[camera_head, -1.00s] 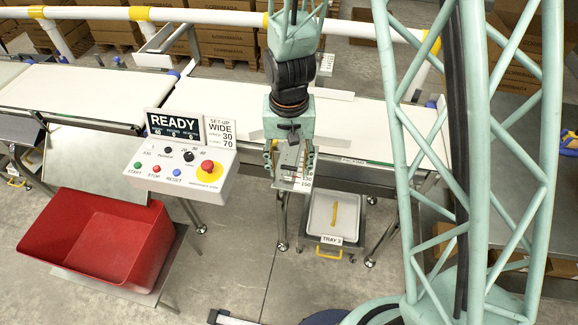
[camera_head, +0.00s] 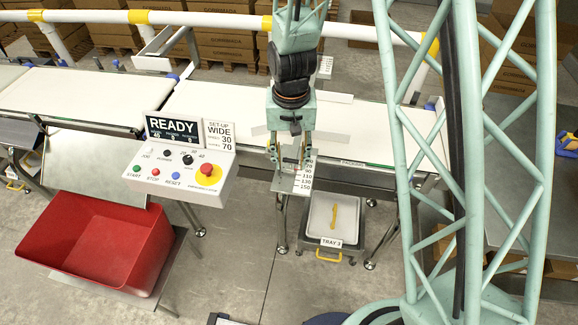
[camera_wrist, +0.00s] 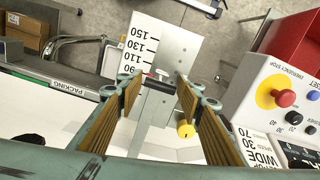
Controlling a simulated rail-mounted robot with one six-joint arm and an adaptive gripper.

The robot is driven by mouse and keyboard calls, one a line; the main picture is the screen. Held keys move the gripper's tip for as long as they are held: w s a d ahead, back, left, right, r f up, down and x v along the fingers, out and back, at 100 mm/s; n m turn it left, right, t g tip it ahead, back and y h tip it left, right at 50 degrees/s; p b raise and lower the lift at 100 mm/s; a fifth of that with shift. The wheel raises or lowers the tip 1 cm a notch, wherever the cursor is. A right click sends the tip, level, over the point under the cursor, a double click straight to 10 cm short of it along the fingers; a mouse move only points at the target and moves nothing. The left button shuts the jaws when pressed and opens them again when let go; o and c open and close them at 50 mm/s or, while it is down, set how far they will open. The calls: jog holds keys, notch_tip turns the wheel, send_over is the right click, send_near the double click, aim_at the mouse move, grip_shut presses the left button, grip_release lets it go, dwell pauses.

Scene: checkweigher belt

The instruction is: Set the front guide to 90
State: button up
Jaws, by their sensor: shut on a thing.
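The white scale plate (camera_head: 302,186) juts out from the front edge of the belt. In the wrist view the scale plate (camera_wrist: 176,48) shows 150, 130, 110 and 90. A small red mark (camera_wrist: 147,76) lies close to the 90; its exact reading is hard to tell. My gripper (camera_head: 290,161) is over the belt end of the scale. In the wrist view my gripper (camera_wrist: 158,88) has its fingers on both sides of the guide's grey slide (camera_wrist: 154,108), shut on it.
A yellow knob (camera_wrist: 186,131) is beside the slide. The control panel (camera_head: 180,178) with its red emergency stop stands left of my gripper, its display reading READY. A set-up card (camera_head: 219,135) reads WIDE, 30, 70. Tray 3 (camera_head: 314,239) is below the belt.

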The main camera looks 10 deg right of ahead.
jog(key=shift+w, duration=0.15)
jog(key=o, duration=1.1)
jog(key=shift+r, duration=0.15)
notch_tip(320, 180, up, 12)
dwell(0.6)
dwell(0.6)
